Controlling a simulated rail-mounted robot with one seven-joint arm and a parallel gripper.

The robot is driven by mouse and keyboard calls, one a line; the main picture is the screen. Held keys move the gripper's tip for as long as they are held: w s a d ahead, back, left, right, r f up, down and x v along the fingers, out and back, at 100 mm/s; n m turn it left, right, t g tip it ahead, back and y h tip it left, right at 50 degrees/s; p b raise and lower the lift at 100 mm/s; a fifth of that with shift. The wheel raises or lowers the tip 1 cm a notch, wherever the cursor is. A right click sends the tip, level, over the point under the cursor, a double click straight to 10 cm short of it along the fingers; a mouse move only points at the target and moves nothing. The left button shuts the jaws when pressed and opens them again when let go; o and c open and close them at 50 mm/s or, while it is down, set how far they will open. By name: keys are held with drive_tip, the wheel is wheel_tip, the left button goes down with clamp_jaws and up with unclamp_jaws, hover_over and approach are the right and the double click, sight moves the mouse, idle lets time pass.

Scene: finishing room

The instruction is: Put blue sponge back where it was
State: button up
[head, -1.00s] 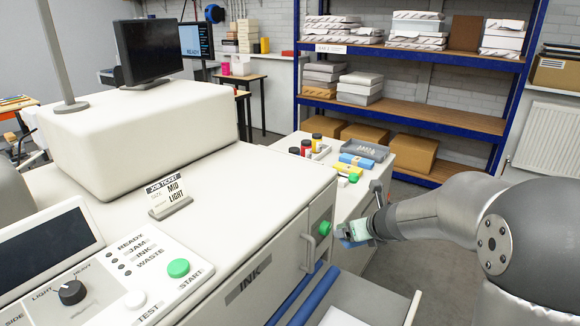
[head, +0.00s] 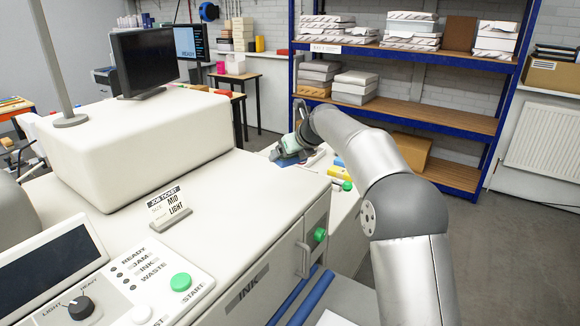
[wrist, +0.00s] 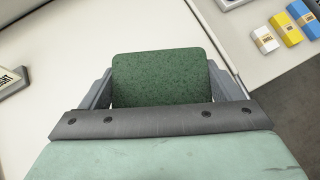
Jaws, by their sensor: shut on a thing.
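My gripper (head: 292,148) is shut on the blue sponge (head: 287,161), past the far end of the white machine's top. In the wrist view the sponge (wrist: 160,76) shows only a dark green speckled face between the two jaws (wrist: 160,92). Its blue side shows only as a small patch below the gripper in the head view. The sponge's underside, and whether it touches anything, cannot be seen.
The white machine (head: 240,215) with a job ticket stand (head: 168,207) fills the near left. In the wrist view, white (wrist: 265,40), yellow (wrist: 286,28) and blue (wrist: 305,18) banded blocks lie on a pale surface at upper right. Blue shelving (head: 400,60) stands behind.

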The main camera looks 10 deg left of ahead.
drive_tip(key=w+f, duration=0.2)
drive_tip(key=w+f+p, duration=0.1)
drive_tip(key=w+f, duration=0.1)
drive_tip(key=w+f+p, duration=0.1)
drive_tip(key=w+f, duration=0.1)
drive_tip(key=shift+w+a+f, duration=0.25)
drive_tip(key=shift+w+f, duration=0.1)
drive_tip(key=shift+f+p, duration=0.5)
drive_tip(key=shift+f, duration=1.05)
drive_tip(key=shift+f, duration=0.15)
drive_tip(key=o, duration=0.8)
drive_tip(key=shift+s+d+r, duration=0.1)
drive_tip(key=shift+r, duration=0.25)
drive_tip(key=b+v, duration=0.3)
drive_tip(key=v, duration=0.8)
drive_tip(key=shift+s+r, duration=0.2)
drive_tip(key=shift+r, duration=0.05)
